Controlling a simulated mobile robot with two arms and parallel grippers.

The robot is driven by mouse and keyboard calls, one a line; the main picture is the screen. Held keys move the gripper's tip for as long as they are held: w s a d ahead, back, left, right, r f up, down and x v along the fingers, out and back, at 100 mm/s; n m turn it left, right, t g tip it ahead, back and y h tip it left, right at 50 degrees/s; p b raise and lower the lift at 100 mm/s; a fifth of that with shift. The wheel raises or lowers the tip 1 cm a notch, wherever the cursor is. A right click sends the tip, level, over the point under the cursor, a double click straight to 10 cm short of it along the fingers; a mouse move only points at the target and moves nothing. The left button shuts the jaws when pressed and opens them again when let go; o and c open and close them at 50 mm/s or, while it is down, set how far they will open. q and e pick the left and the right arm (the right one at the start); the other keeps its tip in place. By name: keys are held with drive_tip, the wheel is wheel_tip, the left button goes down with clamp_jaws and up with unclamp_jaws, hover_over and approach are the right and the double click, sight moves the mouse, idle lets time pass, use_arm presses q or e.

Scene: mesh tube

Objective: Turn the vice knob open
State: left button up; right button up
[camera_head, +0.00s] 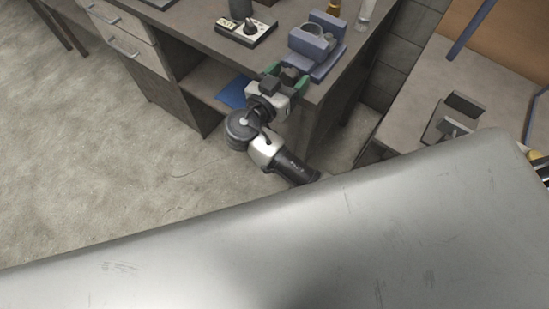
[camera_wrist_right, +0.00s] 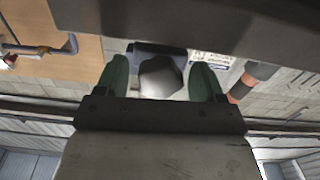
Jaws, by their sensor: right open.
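The blue vice (camera_head: 318,42) stands on the front right corner of the dark desk, with a grey round part in its jaws. My right gripper (camera_head: 287,78), with green fingers, is at the vice's near side. Its fingers are apart. In the right wrist view, a grey faceted knob (camera_wrist_right: 160,77) sits between the two open fingers of the gripper (camera_wrist_right: 160,84), with gaps visible on both sides. Behind it is a dark bluish block, likely part of the vice (camera_wrist_right: 158,48). In the head view the knob is mostly hidden by the gripper. My left gripper is not in view.
A blue item (camera_head: 233,93) lies on the lower shelf. A second table (camera_head: 425,85) stands at right.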

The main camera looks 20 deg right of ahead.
drive_tip(key=shift+s+a+m, duration=0.15)
drive_tip(key=shift+a+m, duration=0.05)
drive_tip(key=shift+m, duration=0.3)
drive_tip(key=b+v, duration=0.3)
drive_tip(key=v, duration=0.7)
wheel_tip(320, 180, down, 29)
drive_tip(key=s+d+n+g+y, duration=0.1)
drive_tip(key=d+n+g+y, duration=0.1)
drive_tip(key=n+y, duration=0.6)
drive_tip(key=n+p, duration=0.1)
drive_tip(key=n, duration=0.3)
drive_tip(key=shift+s+d+r+g, duration=0.2)
drive_tip(key=shift+d+g, duration=0.15)
drive_tip(key=shift+g, duration=0.05)
